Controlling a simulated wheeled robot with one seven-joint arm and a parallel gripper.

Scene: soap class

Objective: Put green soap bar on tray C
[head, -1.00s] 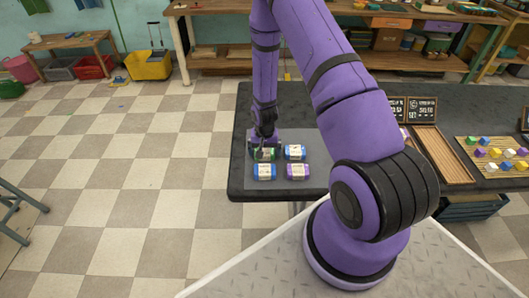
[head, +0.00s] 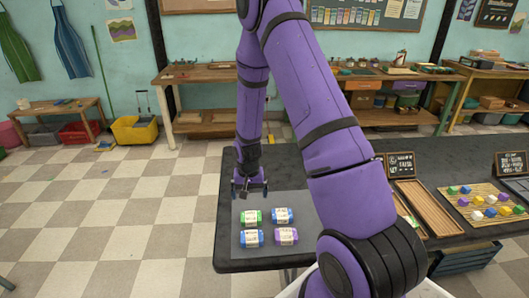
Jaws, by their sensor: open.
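The green soap bar (head: 251,217), wrapped with a pale paper band, lies on a grey mat (head: 276,257) at the left end of the dark table. My gripper (head: 250,193) is open and empty, just above and behind the green bar in the picture, apart from it. A wooden ribbed tray (head: 425,208) lies to the right of my arm. Part of another wooden piece shows beside it, mostly hidden by my arm. I cannot read any letter marking tray C.
A blue bar (head: 282,215), another blue bar (head: 251,238) and a purple bar (head: 286,236) lie close to the green one. Small signs (head: 400,164) stand behind the tray. A slatted mat with several coloured cubes (head: 477,201) lies at the right.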

